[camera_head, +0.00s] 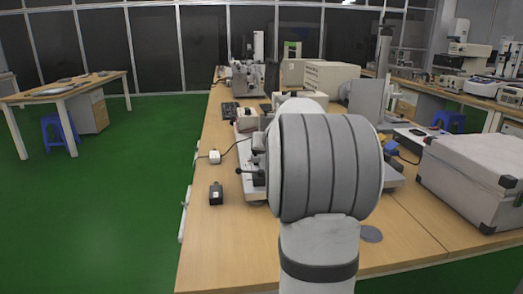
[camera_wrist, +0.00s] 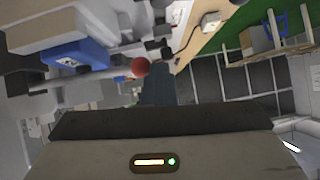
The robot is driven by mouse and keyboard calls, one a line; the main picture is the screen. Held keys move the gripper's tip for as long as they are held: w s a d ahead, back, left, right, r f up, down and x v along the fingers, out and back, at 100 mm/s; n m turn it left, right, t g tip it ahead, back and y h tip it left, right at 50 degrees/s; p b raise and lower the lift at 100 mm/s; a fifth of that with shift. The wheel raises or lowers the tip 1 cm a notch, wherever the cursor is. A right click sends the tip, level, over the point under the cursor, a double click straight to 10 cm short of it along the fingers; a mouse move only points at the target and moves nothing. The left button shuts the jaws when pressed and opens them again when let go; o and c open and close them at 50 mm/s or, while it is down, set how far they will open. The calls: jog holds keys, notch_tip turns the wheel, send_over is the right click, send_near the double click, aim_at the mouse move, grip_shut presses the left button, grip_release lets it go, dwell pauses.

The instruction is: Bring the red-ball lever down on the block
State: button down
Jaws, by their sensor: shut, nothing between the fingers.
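The red ball (camera_wrist: 140,67) of the lever shows in the wrist view, just above and left of the picture's middle. It sits at the end of a thin part beside a grey machine with a blue piece (camera_wrist: 80,52). My gripper (camera_wrist: 160,122) fills the bottom of the wrist view as a dark bar over a grey body, shut and empty. The red ball appears apart from it, beyond its dark edge. In the head view my arm hides the gripper and the red ball. I cannot make out the block in either view.
The wooden bench (camera_head: 235,240) carries machines behind my arm, a small black box (camera_head: 216,193), a white box (camera_head: 215,157) with a cable, and a large grey case (camera_head: 475,175) at right. Green floor (camera_head: 90,220) lies open at left.

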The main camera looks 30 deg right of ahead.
jog(key=shift+s+d+f, duration=0.1)
jog(key=shift+f, duration=0.15)
jog(key=shift+r, duration=0.25)
jog(key=s+a+r+p, duration=0.5)
jog(key=s+a+r, duration=0.1)
jog(key=r, duration=0.3)
jog(key=shift+s+a, duration=0.25)
jog(key=shift+s, duration=0.15)
jog(key=shift+r, duration=0.1)
